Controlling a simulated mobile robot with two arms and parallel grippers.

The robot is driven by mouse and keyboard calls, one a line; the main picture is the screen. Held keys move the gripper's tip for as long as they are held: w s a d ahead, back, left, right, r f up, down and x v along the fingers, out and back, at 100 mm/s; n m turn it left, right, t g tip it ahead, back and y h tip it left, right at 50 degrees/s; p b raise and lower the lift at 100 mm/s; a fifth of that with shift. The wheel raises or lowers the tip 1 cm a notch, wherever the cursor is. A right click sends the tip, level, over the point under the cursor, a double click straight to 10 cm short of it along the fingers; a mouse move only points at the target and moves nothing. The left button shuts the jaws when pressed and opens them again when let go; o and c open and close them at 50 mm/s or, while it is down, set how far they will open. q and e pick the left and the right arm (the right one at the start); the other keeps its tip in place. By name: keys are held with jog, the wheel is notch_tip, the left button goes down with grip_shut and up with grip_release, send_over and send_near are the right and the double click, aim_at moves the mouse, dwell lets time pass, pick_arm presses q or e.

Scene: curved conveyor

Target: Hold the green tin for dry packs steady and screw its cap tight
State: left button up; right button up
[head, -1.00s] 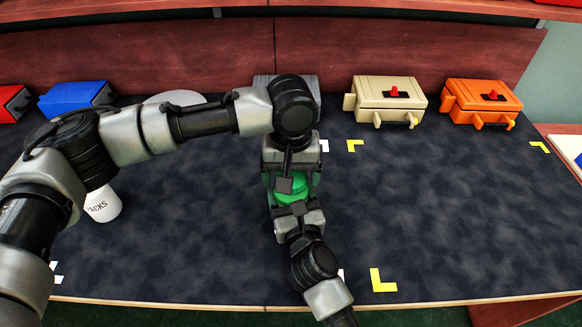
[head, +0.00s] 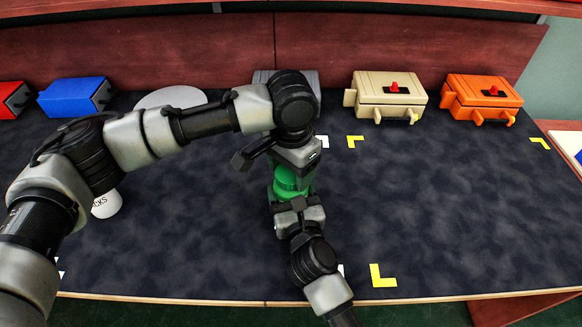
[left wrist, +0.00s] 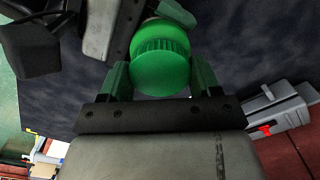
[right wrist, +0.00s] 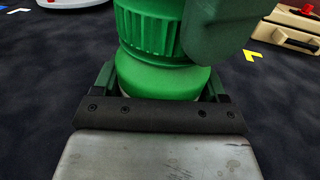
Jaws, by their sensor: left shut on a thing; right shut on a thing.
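The green tin (head: 282,192) stands upright in the middle of the dark table, largely hidden by my grippers in the head view. In the right wrist view its smooth green body (right wrist: 165,80) is between the fingers of my right gripper (head: 298,205), which is shut on it from the front. Its ridged green cap (right wrist: 148,32) sits on top of the body. My left gripper (head: 290,168) is above and shut on the cap, which shows between its fingers in the left wrist view (left wrist: 160,68). I cannot see how tightly the cap is seated.
A white container (head: 107,204) with lettering stands at the left, partly behind my left arm. A pale round thing (head: 170,97) and red, blue (head: 75,97), grey, beige (head: 388,98) and orange (head: 481,98) boxes line the back. The table's right side is clear.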

pick_arm(q)
jog(key=m, duration=0.4)
jog(key=shift+m, duration=0.3)
jog(key=m, duration=0.8)
jog(key=shift+m, duration=0.4)
jog(key=m, duration=0.3)
jog(key=o, duration=1.1)
notch_tip(320, 180, up, 12)
jog(key=shift+f, duration=0.1)
